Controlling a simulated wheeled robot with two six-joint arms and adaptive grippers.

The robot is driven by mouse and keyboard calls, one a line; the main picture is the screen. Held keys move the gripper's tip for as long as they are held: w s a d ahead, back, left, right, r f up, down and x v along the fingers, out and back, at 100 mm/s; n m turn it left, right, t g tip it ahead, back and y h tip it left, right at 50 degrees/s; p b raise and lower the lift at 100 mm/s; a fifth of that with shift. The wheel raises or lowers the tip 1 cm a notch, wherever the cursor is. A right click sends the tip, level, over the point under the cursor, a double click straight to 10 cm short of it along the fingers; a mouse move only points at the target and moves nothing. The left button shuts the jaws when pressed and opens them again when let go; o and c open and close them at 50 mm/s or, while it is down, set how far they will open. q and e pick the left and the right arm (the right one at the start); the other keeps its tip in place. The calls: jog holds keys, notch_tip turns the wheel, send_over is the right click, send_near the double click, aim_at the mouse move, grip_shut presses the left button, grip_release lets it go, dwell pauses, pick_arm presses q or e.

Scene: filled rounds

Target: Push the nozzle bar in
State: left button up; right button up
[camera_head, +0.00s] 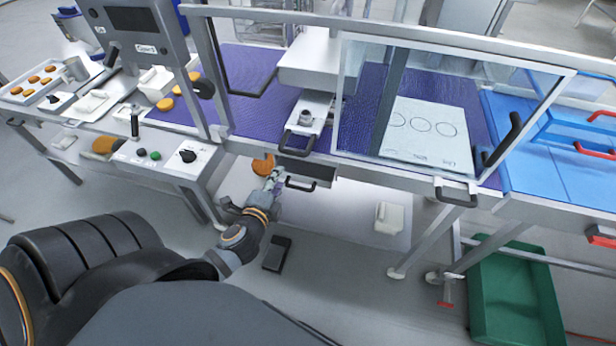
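A pale metal bar (316,106) with a round fitting and a black handle (297,144) sticks out toward me from under the white machine head; it looks like the nozzle bar. My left gripper (273,178) is below and left of that handle, apart from it, in front of the machine's front edge. It is close to the left end of a lower dark drawer (306,167) with its own black handle. Its fingers are too small to tell whether they are open. A round brown piece (263,165) shows just behind the fingertips; contact is unclear. My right gripper is out of view.
A clear framed guard (440,110) stands right of the bar, before a white sheet with circles (425,133). A control box (170,158) is at left. A green crate (515,290) and a black pedal (277,254) are on the floor. Purple belt (255,115) runs behind.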

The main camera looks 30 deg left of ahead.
pick_arm(q)
send_near(292, 151)
jog(key=s+f, duration=0.1)
jog(key=shift+t, duration=0.4)
jog(key=p+x, duration=0.1)
jog(key=x, duration=0.3)
jog(key=shift+w+a+p, duration=0.1)
jog(key=shift+w+p, duration=0.05)
jog(key=shift+p, duration=0.15)
jog(key=shift+m, duration=0.3)
jog(key=p+x, duration=0.1)
jog(key=x, duration=0.4)
jog(key=shift+w+f, duration=0.2)
jog(key=shift+w, duration=0.2)
jog(key=shift+w+f, duration=0.15)
jog(key=shift+w, duration=0.2)
jog(key=c, duration=0.6)
grip_shut()
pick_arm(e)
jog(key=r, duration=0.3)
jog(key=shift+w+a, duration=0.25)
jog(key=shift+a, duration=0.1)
